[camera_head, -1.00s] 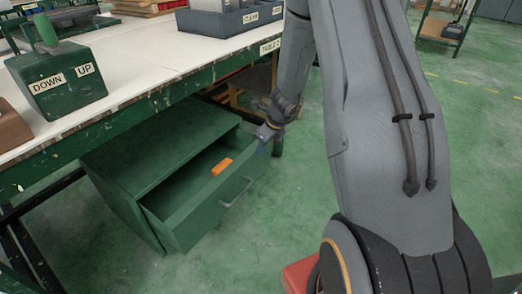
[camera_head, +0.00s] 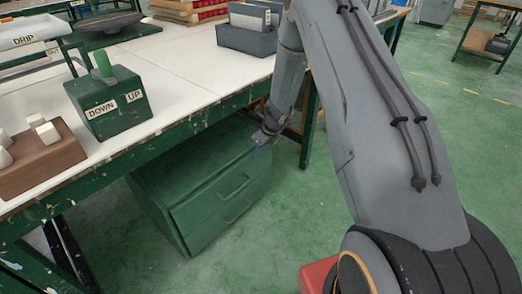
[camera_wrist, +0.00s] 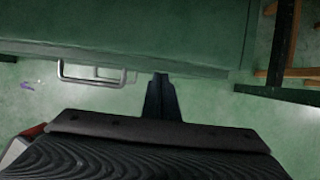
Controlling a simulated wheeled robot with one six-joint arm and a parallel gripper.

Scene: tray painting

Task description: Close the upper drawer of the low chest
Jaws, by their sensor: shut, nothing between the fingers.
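The low green chest (camera_head: 160,185) stands on the floor under the table. Its upper drawer (camera_head: 200,204) looks flush with the chest front, level with the lower drawer (camera_head: 215,226). Its inside and the orange item seen earlier are hidden. My gripper (camera_head: 260,142) is at the right end of the upper drawer's front, near its top edge. In the wrist view my gripper's shut, empty fingers (camera_wrist: 160,80) reach the green front, right of a metal handle (camera_wrist: 95,76). Whether they touch it I cannot tell.
The white-topped table (camera_head: 170,60) overhangs the chest. On it are a green DOWN/UP box (camera_head: 110,105), a brown block holder (camera_head: 40,160) and a grey bin (camera_head: 247,36). A table leg (camera_head: 310,120) stands right of the chest. Floor in front is clear.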

